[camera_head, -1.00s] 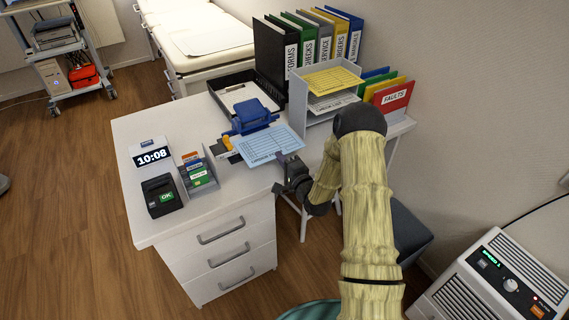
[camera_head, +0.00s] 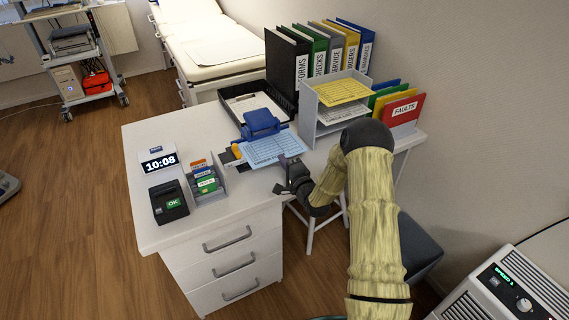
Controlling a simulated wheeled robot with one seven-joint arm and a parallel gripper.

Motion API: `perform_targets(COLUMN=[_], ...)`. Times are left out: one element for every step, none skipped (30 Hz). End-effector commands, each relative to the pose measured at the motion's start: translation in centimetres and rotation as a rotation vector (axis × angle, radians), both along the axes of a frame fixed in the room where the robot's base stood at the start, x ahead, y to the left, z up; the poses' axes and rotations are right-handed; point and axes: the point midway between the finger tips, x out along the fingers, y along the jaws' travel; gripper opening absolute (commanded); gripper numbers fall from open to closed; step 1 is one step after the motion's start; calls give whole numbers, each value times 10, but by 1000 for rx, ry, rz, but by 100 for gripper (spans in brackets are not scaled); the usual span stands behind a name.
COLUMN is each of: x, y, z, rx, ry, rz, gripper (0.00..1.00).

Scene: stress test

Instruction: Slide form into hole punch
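The form (camera_head: 266,150) is a pale blue printed sheet at the desk's right side, in front of the blue hole punch (camera_head: 262,122). Its far edge meets the front of the punch; I cannot tell whether it is inside the slot. My gripper (camera_head: 284,163) is at the form's near right edge, with a finger overlapping the sheet. It looks shut on that edge; the far finger is hidden.
A card holder (camera_head: 206,184), a clock (camera_head: 158,160) and a black OK terminal (camera_head: 169,202) stand left on the desk (camera_head: 150,133). A grey paper rack (camera_head: 309,118), binders (camera_head: 300,72) and a black tray (camera_head: 240,93) stand behind.

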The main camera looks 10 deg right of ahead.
Motion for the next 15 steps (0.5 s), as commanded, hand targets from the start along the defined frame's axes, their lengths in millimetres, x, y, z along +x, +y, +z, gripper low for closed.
perform_targets(x=[0, 0, 0, 0, 0, 0, 1, 1, 2, 2, 2, 3, 3, 3, 4], y=[0, 0, 0, 0, 0, 0, 0, 1, 1, 1, 1, 1, 2, 2, 2], z=[0, 0, 0, 0, 0, 0, 0, 0, 0, 0, 0, 0, 0, 0, 0], rx=[0, 0, 0, 0, 0, 0, 0, 0, 0, 0, 0, 0, 0, 0, 0], ry=[0, 0, 0, 0, 0, 0, 0, 0, 0, 0, 0, 0, 0, 0, 1], rz=[0, 0, 0, 0, 0, 0, 0, 0, 0, 0, 0, 0, 0, 0, 0], gripper=[0, 0, 0, 0, 0, 0, 0, 0, 0, 0, 0, 0, 0, 0, 0])
